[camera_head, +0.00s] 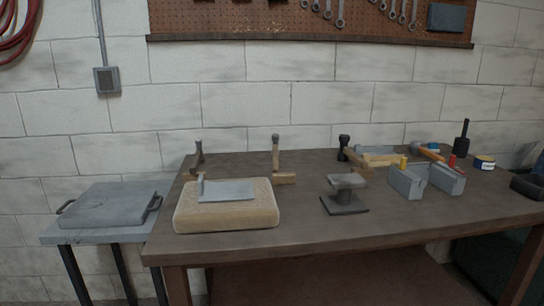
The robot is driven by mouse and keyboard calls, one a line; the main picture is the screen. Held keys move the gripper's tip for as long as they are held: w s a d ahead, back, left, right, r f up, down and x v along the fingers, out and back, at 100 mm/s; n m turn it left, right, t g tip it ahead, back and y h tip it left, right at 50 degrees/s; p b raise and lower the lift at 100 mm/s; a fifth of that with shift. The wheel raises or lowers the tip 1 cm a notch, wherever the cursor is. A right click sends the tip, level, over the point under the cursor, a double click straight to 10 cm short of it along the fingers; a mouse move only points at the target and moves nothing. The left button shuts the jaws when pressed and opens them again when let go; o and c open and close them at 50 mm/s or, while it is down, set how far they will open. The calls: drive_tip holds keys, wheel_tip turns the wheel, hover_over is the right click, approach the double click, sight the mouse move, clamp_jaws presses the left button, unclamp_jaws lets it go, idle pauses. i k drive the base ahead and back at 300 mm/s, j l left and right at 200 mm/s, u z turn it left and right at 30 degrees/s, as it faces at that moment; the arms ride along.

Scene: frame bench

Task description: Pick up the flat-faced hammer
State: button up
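Several hammer-like tools stand head-up along the back of the brown workbench (300,232). The left one (198,154) has a dark brownish head, and its lower part is hidden behind a tan pad. The middle one (276,152) has a narrow upright head and a short view of a light wooden handle. The right one (344,148) has a black, rounded head and a wooden handle. An orange-handled tool with a blue part (431,150) lies farther right. I cannot tell at this size which has the flat face. My gripper is not in view.
The tan pad (250,217) bears a grey metal sheet (227,191). A small grey stake on a dark base (346,198) stands mid-bench. Grey boxes (407,182) stand to the right. A side table (75,236) holds a grey slab (108,204). The bench's front strip is clear.

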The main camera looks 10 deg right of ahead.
sight(274, 137)
drive_tip(key=i+l, duration=0.1)
drive_tip(key=l, duration=0.4)
drive_tip(key=i+l, duration=0.1)
drive_tip(key=l, duration=0.35)
drive_tip(key=i+l, duration=0.1)
drive_tip(key=l, duration=0.4)
drive_tip(key=i+l, duration=0.1)
drive_tip(key=l, duration=0.35)
drive_tip(key=i+l, duration=0.1)
drive_tip(key=l, duration=0.4)
drive_tip(key=i, duration=1)
drive_tip(key=j+u, duration=0.05)
